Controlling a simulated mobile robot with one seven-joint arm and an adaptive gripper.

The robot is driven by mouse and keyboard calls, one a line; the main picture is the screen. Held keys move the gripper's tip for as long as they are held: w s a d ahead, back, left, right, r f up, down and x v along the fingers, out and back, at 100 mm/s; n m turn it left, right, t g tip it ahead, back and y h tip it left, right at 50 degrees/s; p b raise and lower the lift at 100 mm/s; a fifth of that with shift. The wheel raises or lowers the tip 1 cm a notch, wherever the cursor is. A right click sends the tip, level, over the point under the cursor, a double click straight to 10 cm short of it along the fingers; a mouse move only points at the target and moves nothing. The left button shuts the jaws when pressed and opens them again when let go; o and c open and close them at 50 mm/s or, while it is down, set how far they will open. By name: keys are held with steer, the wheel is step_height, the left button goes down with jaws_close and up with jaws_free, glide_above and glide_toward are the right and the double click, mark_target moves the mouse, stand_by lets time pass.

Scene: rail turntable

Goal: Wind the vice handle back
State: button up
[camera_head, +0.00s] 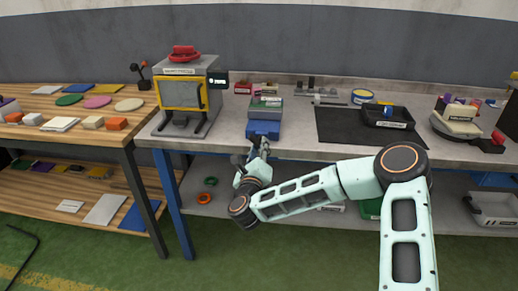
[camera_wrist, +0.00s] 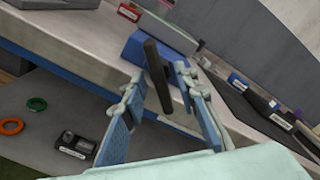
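The vice (camera_head: 263,129) is a blue block with grey-green upper parts at the front edge of the grey workbench. It also shows as a blue body in the wrist view (camera_wrist: 133,50). The vice handle (camera_wrist: 157,75) is a dark bar at its front, seen at a slant in the wrist view. My gripper (camera_wrist: 160,82) is open, with one finger on each side of the handle. I cannot tell whether either finger touches it. In the head view my gripper (camera_head: 259,150) is just below and in front of the vice, and the handle is hard to make out.
A grey machine with a yellow-framed front (camera_head: 182,96) stands left of the vice. A black mat (camera_head: 340,127) with a dark tray (camera_head: 388,117) lies to the right. The lower shelf holds green and orange rings (camera_wrist: 12,126). A wooden table (camera_head: 75,130) stands at left.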

jaws_close()
steer(key=shift+n, duration=0.3)
steer(key=shift+f+m+b, duration=0.15)
steer(key=shift+m+b, duration=1.25)
steer(key=shift+m, duration=12.8)
steer(key=shift+d, duration=0.1)
